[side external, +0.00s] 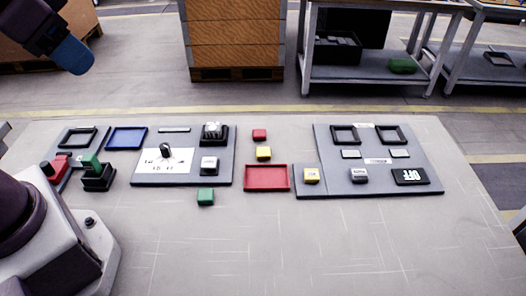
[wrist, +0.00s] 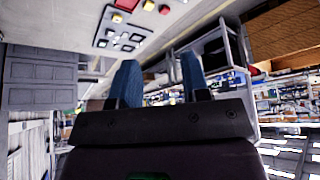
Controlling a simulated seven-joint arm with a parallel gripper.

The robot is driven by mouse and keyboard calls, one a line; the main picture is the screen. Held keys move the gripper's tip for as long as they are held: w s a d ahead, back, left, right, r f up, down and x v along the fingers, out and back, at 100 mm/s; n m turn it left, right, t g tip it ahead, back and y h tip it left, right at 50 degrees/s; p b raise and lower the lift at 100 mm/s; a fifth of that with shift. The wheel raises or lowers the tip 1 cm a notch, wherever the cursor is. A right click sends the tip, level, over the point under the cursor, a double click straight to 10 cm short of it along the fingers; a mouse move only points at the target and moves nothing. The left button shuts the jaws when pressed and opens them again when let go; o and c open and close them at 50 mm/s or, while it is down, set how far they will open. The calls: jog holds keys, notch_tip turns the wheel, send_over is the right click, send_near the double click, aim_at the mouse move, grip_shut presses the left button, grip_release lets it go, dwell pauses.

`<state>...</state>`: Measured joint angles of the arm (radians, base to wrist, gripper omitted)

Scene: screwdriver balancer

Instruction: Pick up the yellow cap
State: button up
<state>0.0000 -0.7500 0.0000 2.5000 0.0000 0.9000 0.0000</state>
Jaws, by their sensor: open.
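A small plain yellow cap (side external: 263,153) lies on the table, between a red cap (side external: 259,134) and a red tray (side external: 267,178). A second yellow piece with dark marks (side external: 311,175) sits at the left of the right-hand panel. My gripper (side external: 78,66) is high at the upper left in the side view, far from the yellow cap. Its blue fingers stand apart and empty in the wrist view (wrist: 160,68).
A green cap (side external: 205,196) lies left of the red tray. A left-hand panel (side external: 190,181) holds a knob and switch pieces; the right-hand panel (side external: 400,165) holds black frames and switches. A blue tray (side external: 127,138) is at the back left. The table's front is clear.

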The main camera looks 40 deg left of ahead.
jog(key=o, duration=0.5)
jog(key=shift+f, duration=0.1)
